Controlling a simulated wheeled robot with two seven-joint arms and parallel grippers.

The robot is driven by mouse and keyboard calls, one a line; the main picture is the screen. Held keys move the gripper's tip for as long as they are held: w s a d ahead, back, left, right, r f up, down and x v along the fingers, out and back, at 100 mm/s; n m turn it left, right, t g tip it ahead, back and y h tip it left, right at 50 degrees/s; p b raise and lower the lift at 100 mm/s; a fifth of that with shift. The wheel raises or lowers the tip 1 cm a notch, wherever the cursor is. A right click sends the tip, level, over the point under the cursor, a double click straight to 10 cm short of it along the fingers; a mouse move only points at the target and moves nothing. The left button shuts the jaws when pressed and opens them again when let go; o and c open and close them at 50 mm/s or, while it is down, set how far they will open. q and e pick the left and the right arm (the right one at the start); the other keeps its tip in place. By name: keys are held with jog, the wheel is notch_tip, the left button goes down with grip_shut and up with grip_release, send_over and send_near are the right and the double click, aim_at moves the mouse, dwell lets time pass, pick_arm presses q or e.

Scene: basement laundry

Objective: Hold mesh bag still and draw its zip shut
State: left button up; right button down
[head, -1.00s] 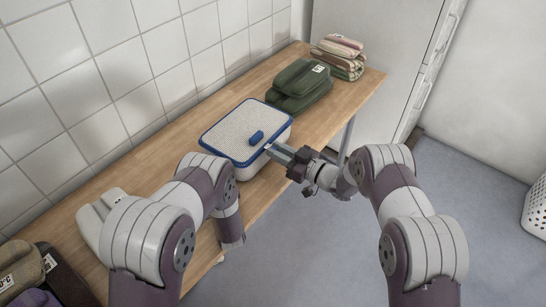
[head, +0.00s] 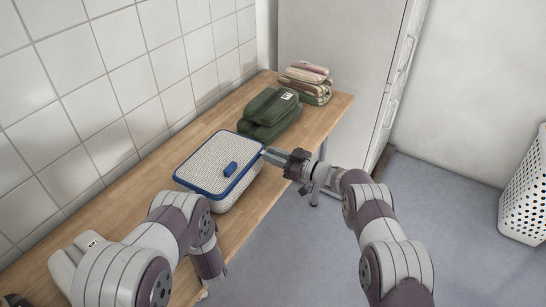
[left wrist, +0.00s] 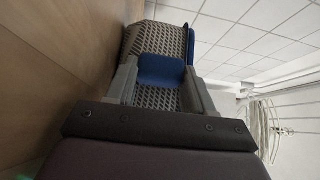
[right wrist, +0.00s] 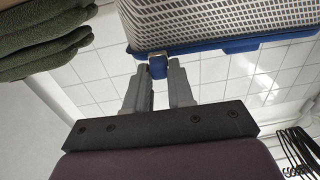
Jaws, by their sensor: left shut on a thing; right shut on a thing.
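The mesh bag (head: 205,168), pale with a blue rim, lies flat on the wooden table in the head view. My left gripper (left wrist: 160,76) is shut on a blue tab (left wrist: 160,66) against the mesh in the left wrist view. In the head view its fingers are hidden behind my left arm. How much of the zip is closed cannot be told.
A folded green stack (head: 268,114) lies just beyond the bag, with striped folded cloths (head: 306,82) behind it. A pale folded item (head: 78,256) lies near the left. The tiled wall borders the table (head: 110,208). A white basket (head: 525,195) stands at the right.

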pick_arm(q)
jog(key=shift+a, duration=0.1)
pick_arm(e)
jog(key=c, duration=1)
grip_release()
jog(key=shift+w+d, duration=0.1)
jog(key=shift+d, duration=0.05)
jog(key=shift+c, duration=0.2)
jog(key=v, duration=1.2)
pick_arm(q)
jog(key=o, duration=1.2)
